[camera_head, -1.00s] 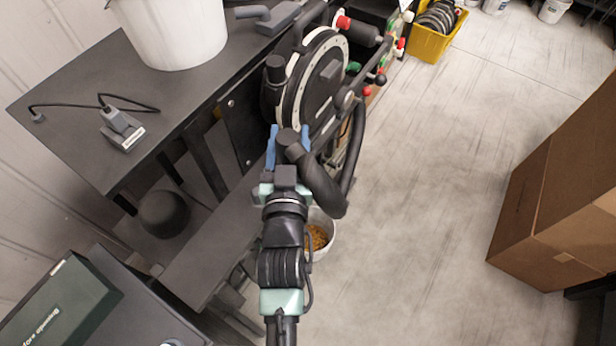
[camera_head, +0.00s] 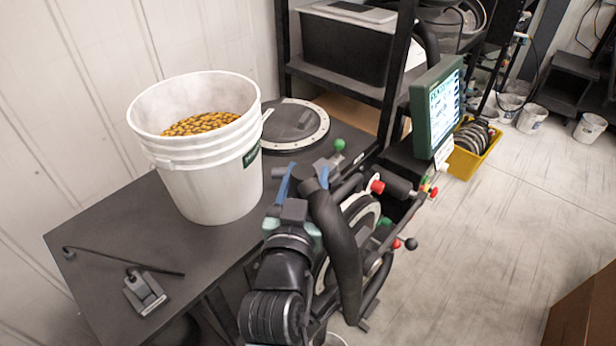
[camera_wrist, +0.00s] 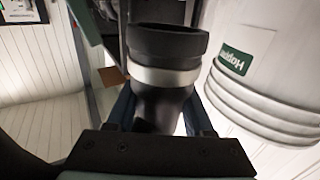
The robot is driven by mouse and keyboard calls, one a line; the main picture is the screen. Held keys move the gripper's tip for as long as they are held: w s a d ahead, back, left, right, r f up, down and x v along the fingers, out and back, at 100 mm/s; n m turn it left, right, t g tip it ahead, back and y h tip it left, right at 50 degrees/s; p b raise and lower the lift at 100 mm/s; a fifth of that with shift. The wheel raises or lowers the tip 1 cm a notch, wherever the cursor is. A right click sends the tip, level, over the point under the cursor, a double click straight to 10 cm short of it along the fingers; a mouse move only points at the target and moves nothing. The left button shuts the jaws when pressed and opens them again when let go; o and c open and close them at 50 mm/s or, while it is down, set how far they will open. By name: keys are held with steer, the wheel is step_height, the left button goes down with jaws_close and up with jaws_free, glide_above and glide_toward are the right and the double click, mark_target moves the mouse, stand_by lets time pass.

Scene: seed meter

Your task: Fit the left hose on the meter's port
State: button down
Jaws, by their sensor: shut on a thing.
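My gripper (camera_head: 305,183) has its blue fingers shut on the end of the black hose (camera_head: 343,252). In the wrist view, the hose's wide black cuff (camera_wrist: 165,42) with a pale band stands between the fingers (camera_wrist: 163,108), open end pointing away from my gripper. The hose hangs down in a curve to the right of my wrist. The meter (camera_head: 362,210), dark and round with a pale ring, is behind and right of the hose, partly hidden by it and my arm. I cannot make out the port; the cuff looks held up in free space.
A white bucket of yellow seed (camera_head: 215,185) stands on the dark bench (camera_head: 110,235), left of my gripper. A flat round lid (camera_head: 290,122) lies behind. A green-framed screen (camera_head: 437,105) and red-knobbed levers (camera_head: 377,187) are to the right. Open floor lies at far right.

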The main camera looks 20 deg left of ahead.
step_height(320, 180, down, 4)
steer(key=b, duration=0.2)
steer(key=shift+r+b, duration=0.1)
steer(key=shift+b, duration=0.25)
steer(key=shift+w+f+b, duration=0.15)
steer(key=shift+f+b, duration=2.2)
steer(key=shift+f, duration=0.15)
steer(key=shift+f+b, duration=0.55)
steer(key=shift+b, duration=0.05)
steer(key=shift+c, duration=1)
jaws_free()
steer(key=shift+r, duration=0.1)
steer(key=shift+d, duration=0.1)
